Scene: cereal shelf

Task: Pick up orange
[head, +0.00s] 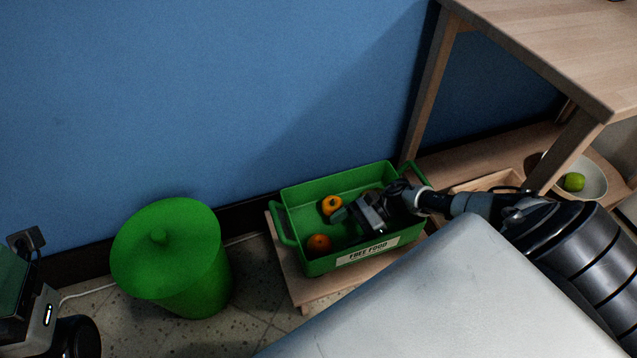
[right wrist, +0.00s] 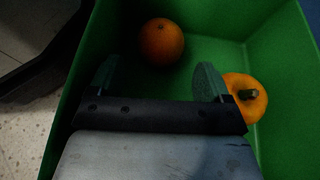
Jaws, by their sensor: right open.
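An orange (head: 319,243) lies in the front left part of the green crate (head: 290,196). In the right wrist view the orange (right wrist: 161,42) is ahead of my right gripper (right wrist: 157,80), roughly between the lines of its two fingers and apart from them. My right gripper (head: 338,214) is open and empty, reaching into the crate from the right. A yellow-orange pumpkin-like fruit (head: 332,205) with a stem lies behind the orange; in the wrist view this fruit (right wrist: 244,98) is close beside the right fingertip. My left gripper's fingers do not show.
The crate's walls surround the gripper; its front carries a "FREE FOOD" label (head: 367,250). A green lidded bin (head: 167,250) stands to the left. A wooden table (head: 560,50) is above right, with a bowl (head: 594,186) holding a green fruit (head: 573,182) below. A blue wall (head: 200,90) is behind.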

